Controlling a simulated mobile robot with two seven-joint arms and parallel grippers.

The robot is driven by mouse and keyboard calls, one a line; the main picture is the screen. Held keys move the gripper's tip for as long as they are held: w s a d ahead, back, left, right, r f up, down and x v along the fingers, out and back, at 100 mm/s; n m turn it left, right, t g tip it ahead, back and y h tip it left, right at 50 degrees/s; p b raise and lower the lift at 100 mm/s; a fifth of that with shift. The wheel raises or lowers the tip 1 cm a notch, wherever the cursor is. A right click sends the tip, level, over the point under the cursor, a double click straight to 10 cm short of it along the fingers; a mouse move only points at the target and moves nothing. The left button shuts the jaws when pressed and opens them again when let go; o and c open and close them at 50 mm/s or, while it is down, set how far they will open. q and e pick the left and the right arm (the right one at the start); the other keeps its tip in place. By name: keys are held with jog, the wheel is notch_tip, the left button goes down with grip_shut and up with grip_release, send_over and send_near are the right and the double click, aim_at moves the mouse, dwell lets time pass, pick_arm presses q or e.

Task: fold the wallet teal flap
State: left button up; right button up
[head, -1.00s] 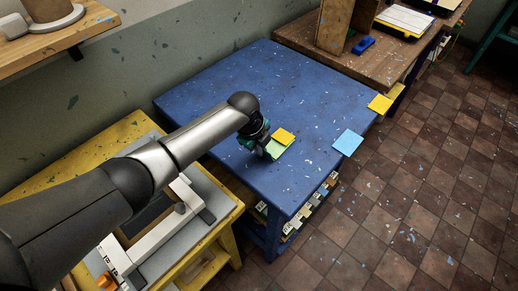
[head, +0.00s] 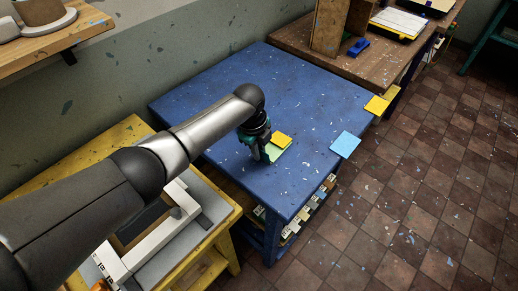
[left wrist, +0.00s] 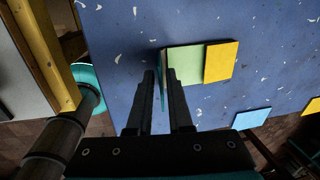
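The wallet lies on the blue table, with a pale green panel (left wrist: 185,64) and a yellow panel (left wrist: 221,62) at its right. The yellow panel (head: 282,139) also shows in the head view, beside my left gripper (head: 262,157). In the left wrist view a thin teal flap (left wrist: 163,82) shows nearly edge-on at the green panel's left edge, apparently raised. My left gripper (left wrist: 162,76) has its two fingers apart, with the flap between them. I cannot tell whether either finger touches it. In the head view the gripper hides the flap. My right gripper is not in view.
The blue table (head: 225,95) is mostly clear around the wallet. A light blue square (head: 345,145) and a yellow square (head: 376,105) sit at its right edge. A yellow bench (head: 95,152) with a white frame stands at the left, under my left arm.

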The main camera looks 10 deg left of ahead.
pick_arm(q)
jog(key=shift+o, duration=0.9)
jog(key=shift+r, duration=0.15)
notch_tip(320, 180, up, 15)
jog(key=s+a+p, duration=0.1)
jog(key=s+p, duration=0.1)
jog(key=shift+a, duration=0.25)
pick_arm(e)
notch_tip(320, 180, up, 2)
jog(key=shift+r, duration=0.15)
